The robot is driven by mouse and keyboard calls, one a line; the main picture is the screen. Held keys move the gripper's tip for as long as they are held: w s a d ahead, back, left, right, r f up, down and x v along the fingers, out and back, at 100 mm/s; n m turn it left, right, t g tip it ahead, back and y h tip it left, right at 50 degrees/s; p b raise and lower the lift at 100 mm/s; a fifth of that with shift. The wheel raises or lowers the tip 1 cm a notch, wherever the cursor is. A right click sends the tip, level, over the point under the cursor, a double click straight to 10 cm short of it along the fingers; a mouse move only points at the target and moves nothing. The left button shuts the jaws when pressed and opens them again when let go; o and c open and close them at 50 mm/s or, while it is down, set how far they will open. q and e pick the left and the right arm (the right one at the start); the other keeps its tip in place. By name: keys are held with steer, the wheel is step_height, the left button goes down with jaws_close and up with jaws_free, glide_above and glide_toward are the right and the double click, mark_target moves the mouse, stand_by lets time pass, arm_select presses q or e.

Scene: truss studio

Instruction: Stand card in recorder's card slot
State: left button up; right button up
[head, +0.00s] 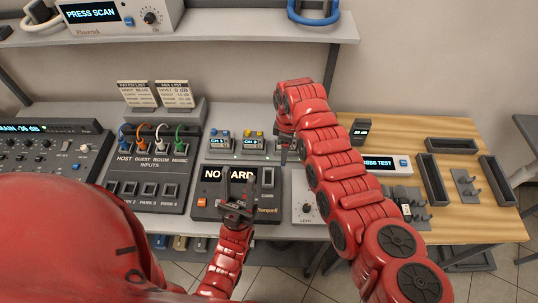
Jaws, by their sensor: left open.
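The recorder (210,201) is a dark box on the grey bench, with a lit display reading "NO CARD" that my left gripper partly covers. A dark slot-like opening (268,178) shows on its right part; I cannot tell for sure that it is the card slot. My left gripper (239,190) is open, with its fingers pointing up in front of the display and nothing seen between them. My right gripper (284,154) points down behind the recorder, beside the channel boxes; its fingers are too small to read. I cannot make out the card for certain.
A patch panel (150,175) with coloured cables stands left of the recorder. Two small channel boxes (222,143) sit behind it. A level box (304,190) is at its right, partly behind my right arm. The wooden table holds dark trays (434,180) and a "PRESS TEST" device (404,163).

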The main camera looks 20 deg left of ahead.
steer(key=shift+s+a+f+n+b, duration=0.35)
steer(key=shift+s+a+f+b, duration=0.3)
steer(key=shift+f, duration=0.45)
steer(key=shift+s+a+f+n+b, duration=0.4)
steer(key=shift+s+a+f, duration=0.4)
steer(key=shift+f, duration=0.35)
steer(key=shift+s+a+f+n+b, duration=0.35)
steer(key=shift+s+a+f+b, duration=0.3)
steer(key=shift+f, duration=0.45)
steer(key=shift+f+b, duration=0.6)
steer(key=shift+f, duration=0.05)
steer(key=o, duration=1.1)
steer(key=shift+c, duration=0.2)
